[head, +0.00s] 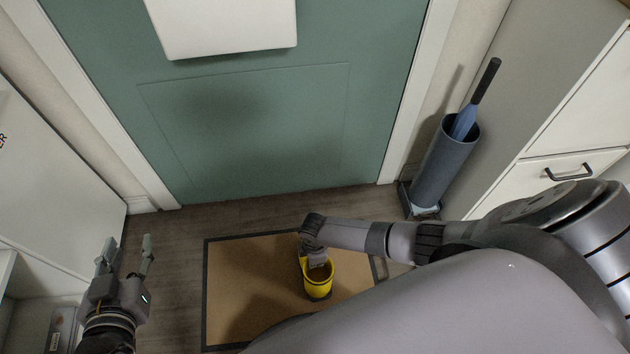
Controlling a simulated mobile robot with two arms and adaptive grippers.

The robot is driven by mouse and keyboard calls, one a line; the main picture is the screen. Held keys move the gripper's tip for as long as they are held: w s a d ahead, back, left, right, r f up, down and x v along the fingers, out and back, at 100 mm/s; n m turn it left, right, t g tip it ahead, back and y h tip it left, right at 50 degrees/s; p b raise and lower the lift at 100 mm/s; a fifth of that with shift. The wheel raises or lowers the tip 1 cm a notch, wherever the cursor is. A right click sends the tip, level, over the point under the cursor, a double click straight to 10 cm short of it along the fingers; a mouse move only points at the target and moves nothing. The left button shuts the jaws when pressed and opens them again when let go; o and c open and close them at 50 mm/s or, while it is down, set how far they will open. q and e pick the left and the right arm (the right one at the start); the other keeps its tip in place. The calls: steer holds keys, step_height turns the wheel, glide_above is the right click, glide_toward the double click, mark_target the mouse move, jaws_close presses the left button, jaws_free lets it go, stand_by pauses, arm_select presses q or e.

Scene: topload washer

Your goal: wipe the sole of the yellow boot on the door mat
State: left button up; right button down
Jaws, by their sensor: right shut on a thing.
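The yellow boot (318,291) is over the tan door mat (235,283), with its dark opening facing up toward the camera. My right gripper (315,258) is shut on the boot at its upper rim side. The boot's sole is hidden, and I cannot tell whether it touches the mat. The mat lies on the floor in front of the green door and has a dark border. My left gripper (125,250) is open and empty to the left of the mat, its two fingers apart.
A grey umbrella stand (445,165) with a blue umbrella (468,115) stands right of the green door (270,125). A white cabinet (560,130) is at the right. A white appliance (50,190) is at the left. Wooden floor (175,240) is bare between the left gripper and the mat.

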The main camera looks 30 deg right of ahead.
steer(key=shift+r+p, duration=0.4)
steer(key=shift+r, duration=0.1)
steer(key=shift+r+p, duration=0.4)
steer(key=shift+p, duration=0.05)
steer(key=shift+r+p, duration=0.7)
steer(key=shift+p, duration=0.1)
steer(key=shift+r+p, duration=1.3)
steer(key=shift+p, duration=0.1)
arm_select(q)
steer(key=s+a+f+g+y, duration=0.1)
steer(key=s+a+f+g, duration=0.1)
steer(key=s+f+g, duration=0.2)
steer(key=s+a+f+g+y, duration=0.1)
steer(key=s+a+f+g, duration=0.2)
steer(key=s, duration=0.6)
step_height(320, 180, down, 2)
steer(key=g, duration=0.2)
steer(key=shift+s+n+g+y, duration=0.25)
steer(key=shift+n+g+y, duration=0.05)
steer(key=shift+n+g, duration=0.1)
arm_select(e)
steer(key=shift+w, duration=0.15)
